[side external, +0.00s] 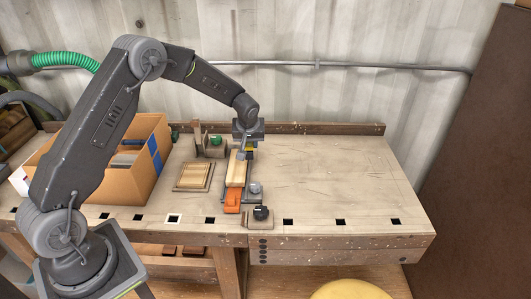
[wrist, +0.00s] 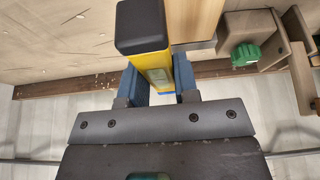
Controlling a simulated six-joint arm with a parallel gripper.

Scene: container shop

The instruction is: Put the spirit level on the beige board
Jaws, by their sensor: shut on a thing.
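The spirit level (wrist: 155,67) is yellow with a black end cap (wrist: 140,25). My gripper (wrist: 162,85) is shut on it, with one blue finger on each side. In the side external view my gripper (side external: 249,147) is over the bench, with a small part of the yellow level (side external: 250,153) showing. A long beige board (side external: 237,168) is just left of it; a tan wooden face beside the level in the wrist view (wrist: 195,18) appears to be this board. I cannot tell whether the level touches the board. Most of the level is hidden in the side external view.
An orange clamp part (side external: 232,200) and a dark knob (side external: 261,213) are at the board's near end. A slatted wooden piece (side external: 193,177) and a cardboard box (side external: 136,178) stand left. A green knob (wrist: 245,54) on a wooden block is nearby. The bench's right side (side external: 335,180) is clear.

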